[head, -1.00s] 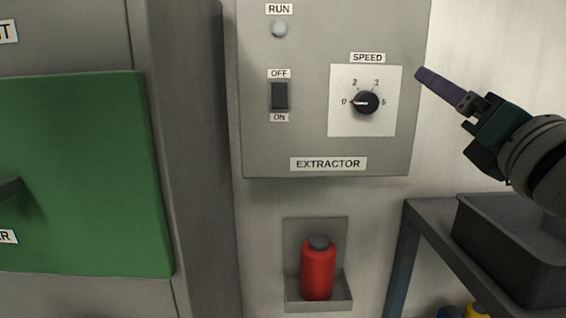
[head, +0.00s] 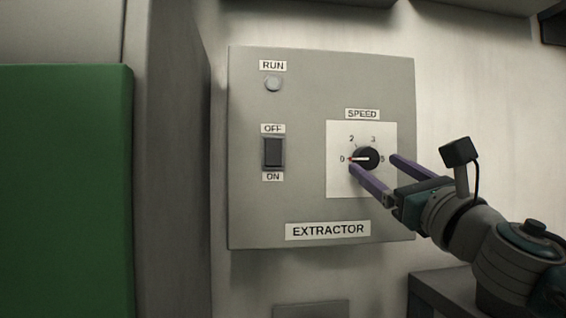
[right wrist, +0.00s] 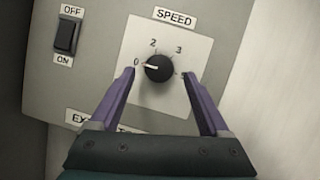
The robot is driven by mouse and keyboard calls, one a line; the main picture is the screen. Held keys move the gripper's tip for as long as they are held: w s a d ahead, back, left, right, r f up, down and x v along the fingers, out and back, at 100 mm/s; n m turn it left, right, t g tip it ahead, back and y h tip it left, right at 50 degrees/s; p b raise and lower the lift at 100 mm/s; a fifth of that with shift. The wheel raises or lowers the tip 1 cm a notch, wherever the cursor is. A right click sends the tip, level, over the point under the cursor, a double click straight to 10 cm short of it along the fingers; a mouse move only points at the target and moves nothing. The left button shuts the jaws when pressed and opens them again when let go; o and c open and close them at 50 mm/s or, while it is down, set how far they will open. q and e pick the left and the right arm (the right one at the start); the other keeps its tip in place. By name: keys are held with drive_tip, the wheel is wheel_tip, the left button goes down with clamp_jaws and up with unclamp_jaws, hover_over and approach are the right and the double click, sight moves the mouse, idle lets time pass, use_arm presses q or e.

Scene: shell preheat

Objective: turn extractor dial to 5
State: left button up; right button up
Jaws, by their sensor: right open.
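The extractor dial (head: 367,158) is a black round knob on a white plate marked SPEED, with 0 at left, 2 and 3 above and 5 at right. Its white pointer line points left at 0; it also shows in the right wrist view (right wrist: 158,68). My right gripper (head: 372,162) is open, its two purple fingers spread in front of the plate, one toward each side of the dial. In the right wrist view the gripper (right wrist: 158,85) straddles the area below the dial, and no finger visibly touches it. My left gripper is not in view.
The grey extractor panel (head: 310,205) carries an OFF/ON rocker switch (head: 273,152) and a pale RUN lamp (head: 273,84) left of the dial. A grey column and green door (head: 65,190) stand at left. A dark tray or shelf edge (head: 440,293) is at lower right.

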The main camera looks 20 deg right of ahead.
drive_tip(key=shift+x, duration=0.95)
drive_tip(key=shift+a, duration=0.1)
clamp_jaws()
